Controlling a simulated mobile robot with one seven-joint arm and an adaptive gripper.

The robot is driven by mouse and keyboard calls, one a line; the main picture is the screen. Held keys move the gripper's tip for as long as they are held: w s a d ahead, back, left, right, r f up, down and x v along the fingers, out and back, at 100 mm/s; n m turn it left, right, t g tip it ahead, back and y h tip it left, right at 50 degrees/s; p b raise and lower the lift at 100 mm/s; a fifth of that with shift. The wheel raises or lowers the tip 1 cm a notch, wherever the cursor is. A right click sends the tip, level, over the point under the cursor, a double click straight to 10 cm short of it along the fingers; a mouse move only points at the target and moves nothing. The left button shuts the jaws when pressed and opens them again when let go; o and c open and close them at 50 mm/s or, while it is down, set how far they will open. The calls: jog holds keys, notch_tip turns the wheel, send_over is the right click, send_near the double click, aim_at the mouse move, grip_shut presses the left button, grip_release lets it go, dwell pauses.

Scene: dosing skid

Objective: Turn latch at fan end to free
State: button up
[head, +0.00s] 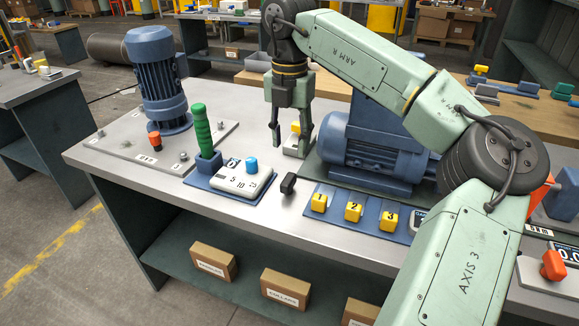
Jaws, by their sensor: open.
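A blue horizontal motor (365,150) lies on a dark plate on the bench. At its left end stands a small grey block (298,147) with a yellow piece (296,127) on top; this looks like the latch at the fan end. My gripper (285,147) points down with its fingers apart, at this block. The fingers partly cover the block and the yellow piece. I cannot tell whether they touch it, nor which way the latch is turned.
A black-knobbed lever (288,183) and yellow numbered blocks (353,211) sit in front of the motor. A green-handled lever (202,130), a dosing panel (236,178) and an upright blue motor (158,80) stand to the left. Bare bench lies between panel and gripper.

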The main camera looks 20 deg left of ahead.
aim_at(289, 178)
jog(key=f+p, duration=0.1)
jog(key=f, duration=0.4)
jog(key=f+p, duration=0.1)
jog(key=f, duration=0.4)
jog(key=shift+s+a+f, duration=0.15)
jog(key=shift+s+f, duration=0.05)
grip_shut()
